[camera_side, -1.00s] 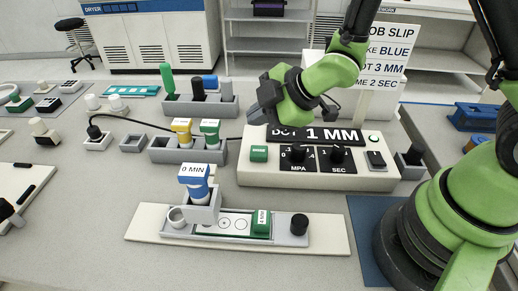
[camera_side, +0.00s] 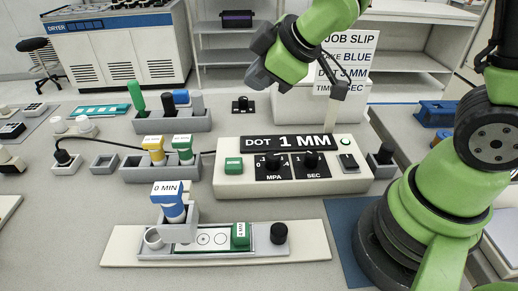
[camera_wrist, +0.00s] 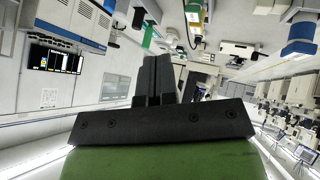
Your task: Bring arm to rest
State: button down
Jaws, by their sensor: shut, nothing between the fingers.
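My gripper (camera_side: 258,72) hangs raised in the side view, above and behind the white dispenser box (camera_side: 300,183). Its dark fingers are together and empty; they also show closed in the wrist view (camera_wrist: 155,80). My green arm stands at the right and bends over toward the gripper. Nothing touches the gripper. The box display reads DOT 1 MM.
Yellow and green bottles stand in a grey rack (camera_side: 130,174). A rear rack (camera_side: 140,126) holds several coloured pieces.

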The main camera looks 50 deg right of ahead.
jog(key=s+r+m, duration=0.4)
jog(key=s+m, duration=0.2)
jog(key=s, duration=0.2)
jog(key=s+d+r+m+g, duration=0.1)
jog(key=s+r+m, duration=0.4)
jog(key=s, duration=0.3)
jog(key=shift+s+m+y, duration=0.3)
jog(key=shift+m, duration=0.1)
jog(key=shift+r, duration=0.1)
dwell(1.8)
